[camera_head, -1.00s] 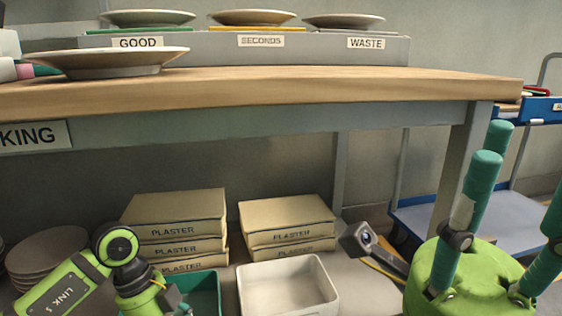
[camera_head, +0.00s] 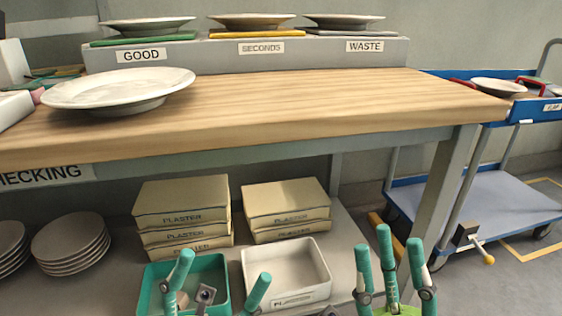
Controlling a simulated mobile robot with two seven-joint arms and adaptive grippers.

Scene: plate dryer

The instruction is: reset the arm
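My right gripper (camera_head: 390,240) is at the bottom, right of centre, in front of the table's lower shelf. Its green fingers point up, stand apart and hold nothing, so it is open. My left gripper (camera_head: 222,264) is at the bottom, left of centre, in front of the lower bins. Its green fingers are spread wide with nothing between them. Its palm is cut off by the picture's lower edge. Most of both arms is out of view.
The wooden table (camera_head: 300,105) carries a large plate (camera_head: 118,88) and a rack of plates labelled GOOD, SECONDS and WASTE. Below are plaster boxes (camera_head: 285,203), a green bin (camera_head: 150,280), a white bin (camera_head: 285,268) and stacked plates (camera_head: 70,242). A blue cart (camera_head: 478,205) stands right.

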